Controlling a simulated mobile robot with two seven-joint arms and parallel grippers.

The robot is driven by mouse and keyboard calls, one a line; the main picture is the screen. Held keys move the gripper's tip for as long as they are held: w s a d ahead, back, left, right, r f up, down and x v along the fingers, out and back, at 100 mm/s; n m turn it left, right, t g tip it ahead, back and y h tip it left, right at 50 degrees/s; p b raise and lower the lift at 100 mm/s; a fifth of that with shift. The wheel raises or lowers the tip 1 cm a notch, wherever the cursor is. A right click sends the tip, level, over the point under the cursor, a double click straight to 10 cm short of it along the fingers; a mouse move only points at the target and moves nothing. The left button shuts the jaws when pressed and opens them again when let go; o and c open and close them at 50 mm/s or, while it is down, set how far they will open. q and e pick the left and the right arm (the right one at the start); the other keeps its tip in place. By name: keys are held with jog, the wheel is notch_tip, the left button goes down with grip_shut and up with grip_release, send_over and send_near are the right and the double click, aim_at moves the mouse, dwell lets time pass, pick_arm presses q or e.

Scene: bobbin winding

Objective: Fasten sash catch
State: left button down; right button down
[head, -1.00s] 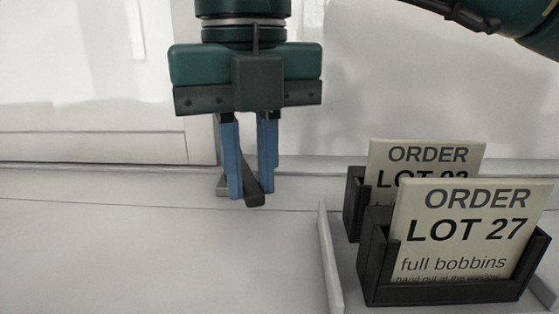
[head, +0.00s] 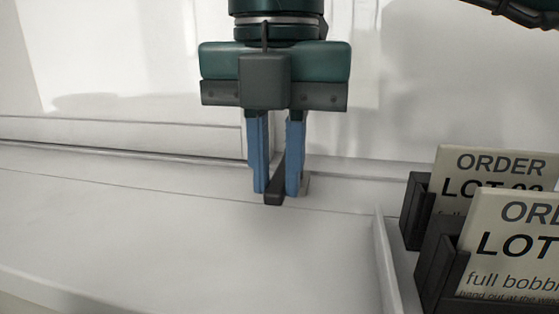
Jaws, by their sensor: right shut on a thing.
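The lever's near end sticks out toward me, leaning a little to the left. The fingers hide much of the catch. My left gripper is not in view.
A white sill (head: 150,225) runs along the front, clear on the left. At the right, a low-walled white tray (head: 384,262) holds two black card holders (head: 440,262) with order cards (head: 515,235). White window frames and panes stand behind.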

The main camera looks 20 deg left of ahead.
aim_at(277, 183)
jog(key=c, duration=1.4)
grip_release()
jog(key=shift+o, duration=0.2)
notch_tip(277, 183, up, 13)
jog(key=p, duration=0.3)
jog(key=shift+a, duration=0.1)
